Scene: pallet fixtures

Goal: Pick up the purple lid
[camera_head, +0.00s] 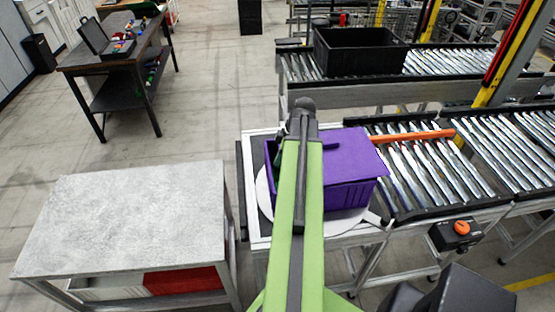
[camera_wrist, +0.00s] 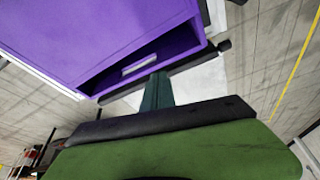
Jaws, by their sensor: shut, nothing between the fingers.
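A purple lid (camera_head: 352,153) lies flat over the right part of a purple box (camera_head: 350,193) in the head view. My green arm crosses in front and hides the box's middle. The box's left part (camera_head: 272,155) shows past the arm. In the wrist view a broad purple surface (camera_wrist: 95,40) fills the upper left, with a dark gap and a pale grey piece at its lower right edge. My gripper (camera_wrist: 158,80) is shut and empty, with its tip close to that edge. I cannot tell whether it touches.
The box stands on a round pale plate (camera_head: 345,222) at the end of a roller conveyor (camera_head: 430,160). An orange bar (camera_head: 412,136) lies across the rollers. A grey-topped table (camera_head: 130,220) stands at the left. A black crate (camera_head: 360,52) sits on the rear conveyor.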

